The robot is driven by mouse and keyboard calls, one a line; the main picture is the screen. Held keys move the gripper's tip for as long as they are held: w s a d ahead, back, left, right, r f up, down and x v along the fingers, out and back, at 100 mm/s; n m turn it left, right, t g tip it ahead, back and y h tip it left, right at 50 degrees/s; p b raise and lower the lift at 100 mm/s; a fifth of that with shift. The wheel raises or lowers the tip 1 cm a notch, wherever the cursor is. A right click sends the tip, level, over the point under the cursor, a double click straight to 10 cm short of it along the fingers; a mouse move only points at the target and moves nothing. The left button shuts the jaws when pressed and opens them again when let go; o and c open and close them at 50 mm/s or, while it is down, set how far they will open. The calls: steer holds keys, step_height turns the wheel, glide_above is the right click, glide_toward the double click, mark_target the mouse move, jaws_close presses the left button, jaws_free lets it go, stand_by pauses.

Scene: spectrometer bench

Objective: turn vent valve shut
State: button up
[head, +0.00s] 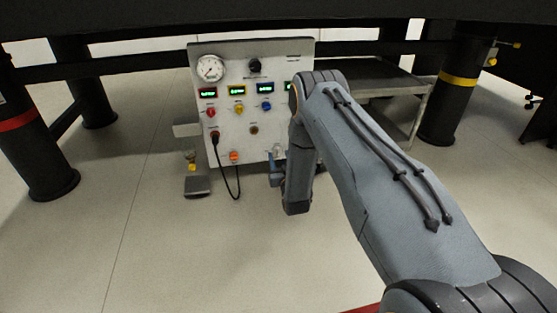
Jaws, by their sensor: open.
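A white control panel (225,128) stands upright in the middle of the head view. It carries a black knob (254,65), a red knob (210,112), a yellow knob (239,107) and a blue knob (266,105). A small pale fitting (278,150) shows low on the panel, close to my gripper. I cannot tell which of these is the vent valve; it may be partly hidden. My arm hides the panel's right edge.
A round gauge (210,68) and green displays sit on the panel's upper part. A black cable (238,185) hangs at its front. A grey cart (392,80) stands behind right. Thick black legs (50,150) flank the scene. The floor at left is clear.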

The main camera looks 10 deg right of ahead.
steer(key=shift+w, duration=0.8)
steer(key=shift+c, duration=0.4)
steer(key=c, duration=1)
